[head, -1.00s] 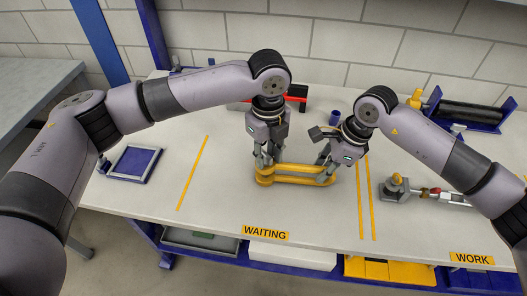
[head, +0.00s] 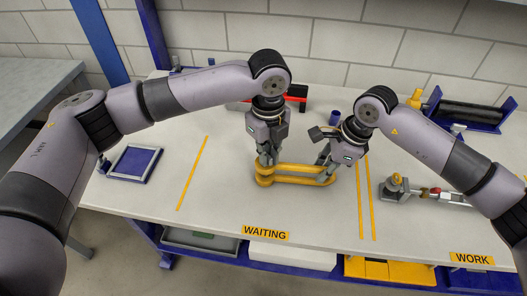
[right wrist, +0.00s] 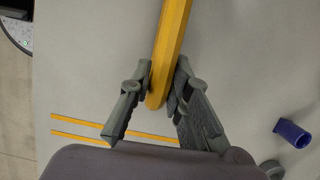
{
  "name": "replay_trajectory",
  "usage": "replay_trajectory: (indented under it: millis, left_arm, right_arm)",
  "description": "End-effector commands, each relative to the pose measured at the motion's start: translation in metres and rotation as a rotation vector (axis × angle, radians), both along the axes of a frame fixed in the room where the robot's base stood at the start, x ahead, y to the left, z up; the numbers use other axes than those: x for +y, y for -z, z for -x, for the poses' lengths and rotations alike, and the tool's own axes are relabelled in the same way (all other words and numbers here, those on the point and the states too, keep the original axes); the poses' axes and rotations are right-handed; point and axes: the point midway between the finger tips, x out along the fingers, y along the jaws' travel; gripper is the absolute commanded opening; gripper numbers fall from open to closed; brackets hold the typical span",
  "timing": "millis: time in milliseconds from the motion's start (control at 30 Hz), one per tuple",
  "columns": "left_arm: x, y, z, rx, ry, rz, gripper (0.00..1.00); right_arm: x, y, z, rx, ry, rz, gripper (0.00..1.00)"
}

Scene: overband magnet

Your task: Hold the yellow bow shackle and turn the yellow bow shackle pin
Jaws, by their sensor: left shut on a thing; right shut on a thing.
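The yellow bow shackle (head: 296,174) lies on the bench top above the WAITING label, its long side running left to right. My left gripper (head: 265,160) points straight down onto the shackle's thick left end, shut on what appears to be the pin; the fingers hide most of it. My right gripper (head: 326,172) is shut on the shackle's right end, coming down at a slant. In the right wrist view the right gripper's fingers (right wrist: 163,82) lie on both sides of the yellow shackle body (right wrist: 172,40).
Yellow tape lines (head: 193,172) mark the bench top. A grey fitting with a yellow knob (head: 396,188) stands right of the shackle. A blue tray (head: 134,164) lies at left.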

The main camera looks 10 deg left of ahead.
Motion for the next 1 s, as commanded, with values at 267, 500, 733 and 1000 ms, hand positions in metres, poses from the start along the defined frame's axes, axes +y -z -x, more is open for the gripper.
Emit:
replay_trajectory:
  millis: [267, 500, 733, 1000]
  left_arm:
    - [0.0001, -0.0004, -0.0002, -0.001, 0.000, 0.000, 0.00]
    - [0.0003, -0.0001, 0.0003, 0.000, 0.057, 0.001, 0.00]
    - [0.0009, -0.0004, 0.0007, 0.000, 0.161, 0.001, 0.00]
    - [0.0010, -0.0003, 0.0008, 0.000, 0.161, 0.001, 0.16]
  right_arm:
    - [-0.0006, 0.0015, 0.0006, 0.002, 0.000, 0.002, 0.00]
    - [-0.0006, 0.0016, 0.0006, 0.003, 0.000, 0.002, 0.00]
    - [-0.0007, 0.0017, 0.0006, 0.002, 0.000, 0.003, 0.00]
    - [-0.0008, 0.0017, 0.0005, 0.002, 0.001, 0.003, 0.00]
